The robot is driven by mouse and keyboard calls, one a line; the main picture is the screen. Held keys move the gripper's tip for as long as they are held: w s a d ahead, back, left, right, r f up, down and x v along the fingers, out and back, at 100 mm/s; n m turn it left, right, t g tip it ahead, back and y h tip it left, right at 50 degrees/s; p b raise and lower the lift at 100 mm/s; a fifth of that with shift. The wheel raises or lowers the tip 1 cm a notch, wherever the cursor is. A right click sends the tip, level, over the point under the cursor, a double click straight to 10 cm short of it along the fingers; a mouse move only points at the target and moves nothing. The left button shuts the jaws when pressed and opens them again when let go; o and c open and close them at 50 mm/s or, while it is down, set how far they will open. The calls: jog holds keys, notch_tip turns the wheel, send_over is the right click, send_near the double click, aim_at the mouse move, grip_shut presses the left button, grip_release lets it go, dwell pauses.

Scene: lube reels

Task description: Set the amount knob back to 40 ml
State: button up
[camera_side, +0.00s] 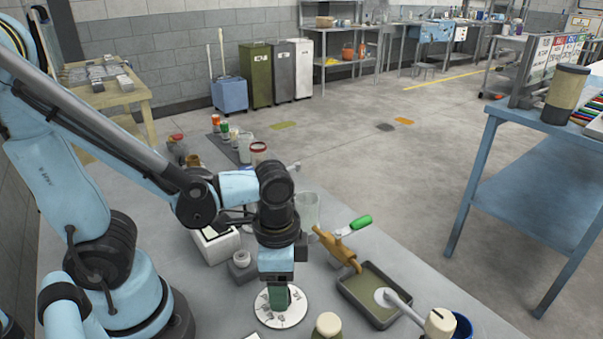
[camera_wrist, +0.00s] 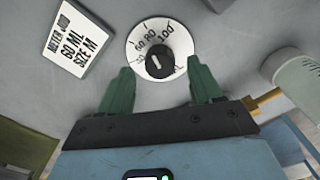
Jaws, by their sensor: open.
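The amount knob (camera_wrist: 160,66) is black with a short white mark and sits at the centre of a round white dial (camera_wrist: 142,40). The dial's readable numbers include 60, 80 and 100; which one the mark points at is hard to tell. In the side view the dial (camera_side: 268,313) lies on the grey bench and the knob is hidden by my fingers. My gripper (camera_wrist: 159,67) is open, its green fingers on either side of the knob with gaps. It shows from above the dial in the side view (camera_side: 280,298). A white card (camera_wrist: 71,38) reads "METER NOW 60 ML SIZE M".
A cream-topped container (camera_side: 328,325) stands close in front. A clear cup (camera_side: 307,210) stands behind.

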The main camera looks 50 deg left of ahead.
jog(key=shift+f, duration=1.5)
jog(key=shift+c, duration=0.2)
jog(key=c, duration=1)
